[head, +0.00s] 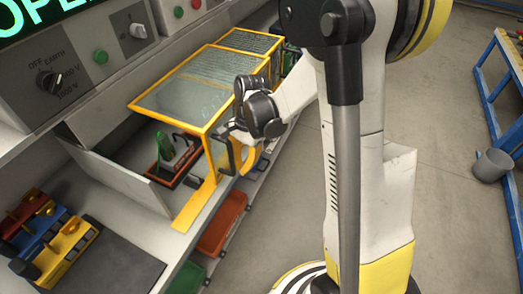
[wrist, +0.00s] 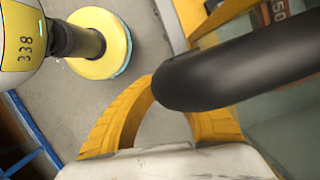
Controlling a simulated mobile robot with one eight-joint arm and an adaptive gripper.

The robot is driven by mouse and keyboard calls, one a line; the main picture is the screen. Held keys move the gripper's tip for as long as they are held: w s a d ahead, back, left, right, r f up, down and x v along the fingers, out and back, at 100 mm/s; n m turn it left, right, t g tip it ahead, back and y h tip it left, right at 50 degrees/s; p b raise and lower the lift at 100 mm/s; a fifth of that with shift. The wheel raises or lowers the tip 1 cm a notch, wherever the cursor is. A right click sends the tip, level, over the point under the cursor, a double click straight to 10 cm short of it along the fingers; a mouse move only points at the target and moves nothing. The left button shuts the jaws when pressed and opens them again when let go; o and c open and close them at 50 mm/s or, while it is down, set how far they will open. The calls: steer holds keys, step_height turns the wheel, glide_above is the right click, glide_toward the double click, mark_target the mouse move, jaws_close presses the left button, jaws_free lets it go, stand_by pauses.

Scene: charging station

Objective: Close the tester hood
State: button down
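The tester hood is a yellow frame with clear, mesh-like panels (head: 192,97), over the bench at the centre left of the head view. Its near end stands above the bench surface, leaving the equipment under it visible. A dark handle (head: 224,158) is on its front side. It shows large and black across the wrist view (wrist: 245,65). My gripper (head: 242,160) is at this handle, with its yellow fingers curving inward in the wrist view (wrist: 160,105). The handle hides the fingertips there, so I cannot tell whether they are closed on it.
A green object (head: 166,148) stands on a dark base beneath the hood. A yellow strip (head: 192,207) lies along the bench edge. Red (head: 222,222) and green bins sit below. A control panel (head: 85,60) rises behind. Open floor (head: 455,130) lies right, before a blue-framed bench.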

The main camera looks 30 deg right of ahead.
steer(key=s+a, duration=1)
steer(key=a, duration=0.4)
steer(key=shift+s, duration=0.25)
steer(key=w+d+r+p, duration=0.3)
steer(key=d+r+p, duration=0.1)
steer(key=r, duration=0.5)
steer(key=shift+d+r, duration=0.35)
steer(key=shift+d, duration=0.5)
steer(key=s+d+r+n+t+h, duration=0.2)
steer(key=s+d+r+n+t, duration=0.1)
steer(key=d+r+n+t, duration=0.5)
step_height(320, 180, up, 4)
steer(key=d+n, duration=0.2)
steer(key=n, duration=0.2)
steer(key=shift+s+d+n+h, duration=0.2)
steer(key=shift+s+n+h, duration=0.05)
steer(key=shift+n+h, duration=0.05)
